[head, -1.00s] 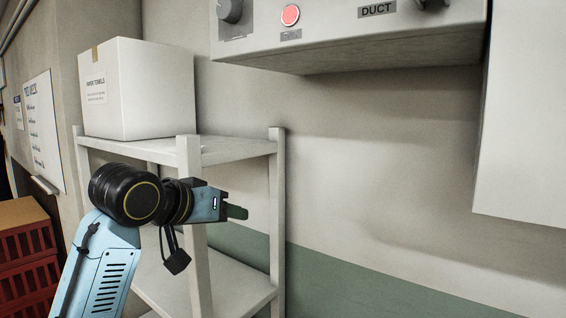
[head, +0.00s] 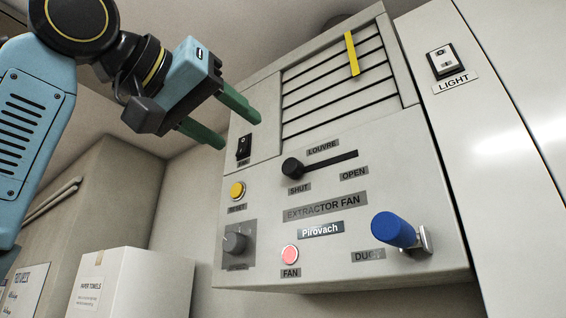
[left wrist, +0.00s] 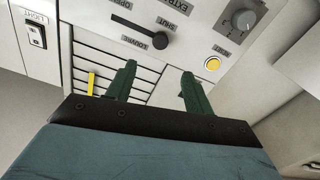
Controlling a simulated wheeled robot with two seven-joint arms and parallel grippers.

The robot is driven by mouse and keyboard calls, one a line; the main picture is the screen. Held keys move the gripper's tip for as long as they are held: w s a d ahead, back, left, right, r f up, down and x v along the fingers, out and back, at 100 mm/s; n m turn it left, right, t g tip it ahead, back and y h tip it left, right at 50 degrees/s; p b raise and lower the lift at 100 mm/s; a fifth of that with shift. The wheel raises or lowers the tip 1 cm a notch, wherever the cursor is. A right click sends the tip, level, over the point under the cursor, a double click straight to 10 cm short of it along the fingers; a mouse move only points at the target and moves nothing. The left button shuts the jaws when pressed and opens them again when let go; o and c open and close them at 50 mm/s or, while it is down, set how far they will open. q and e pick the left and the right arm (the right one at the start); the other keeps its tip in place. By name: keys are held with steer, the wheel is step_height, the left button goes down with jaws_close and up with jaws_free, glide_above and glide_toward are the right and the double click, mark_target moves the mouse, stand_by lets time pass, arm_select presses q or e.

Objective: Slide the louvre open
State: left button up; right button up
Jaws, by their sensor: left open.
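The louvre slider is a black knob (head: 292,168) at the left, SHUT end of a dark slot (head: 330,161) on the extractor fan panel. The slot runs right towards the OPEN label (head: 353,173). In the left wrist view the knob (left wrist: 160,40) shows beyond the fingertips, a little above the gap between them. The slatted louvre (head: 340,85) with a yellow strip (head: 352,54) is above it. My left gripper (head: 240,124) is open and empty, with green fingers apart, up and left of the knob and not touching it. My right gripper is not in view.
The panel also carries a rocker switch (head: 244,147), a yellow reset button (head: 237,190), a grey dial (head: 235,243), a pink fan button (head: 289,255) and a blue duct handle (head: 395,230). A light switch (head: 445,61) is to the right. A paper towels box (head: 140,285) stands lower left.

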mark_target(289, 166)
arm_select(q)
steer(key=p+x, duration=0.4)
steer(key=x, duration=0.8)
steer(key=shift+p, duration=0.35)
steer(key=shift+w+d, duration=0.3)
steer(key=shift+w, duration=0.15)
jaws_close()
